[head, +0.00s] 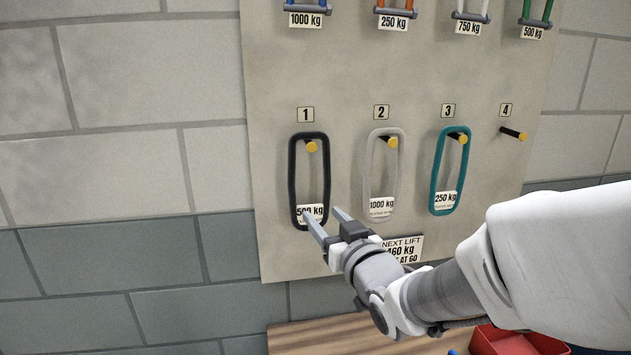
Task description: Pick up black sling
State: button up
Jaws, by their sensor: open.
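The black sling (293,175) hangs as a long loop from the yellow-tipped peg under number 1 on the wall board. A white tag reading 500 kg sits at its lower end, partly hidden by a finger of my gripper. My gripper (324,222) is open, with its two fingers pointing up and left, in front of the sling's lower right end in the picture. No sling part is clearly between the fingers. I cannot tell whether a finger touches the sling.
A white sling (368,175) tagged 1000 kg and a teal sling (438,170) tagged 250 kg hang to the right. Peg 4 (513,133) is empty. A sign (404,248) is partly hidden by my gripper. A wooden surface (310,335) and red tray (500,342) lie below.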

aim_at(294, 183)
jog(key=p+x, duration=0.1)
jog(key=x, duration=0.5)
jog(key=p+x, duration=0.1)
jog(key=x, duration=0.4)
jog(key=p+x, duration=0.1)
jog(key=x, duration=0.5)
jog(key=shift+w+a+r, duration=0.2)
jog(key=shift+a, duration=0.2)
jog(key=shift+c, duration=0.4)
grip_shut()
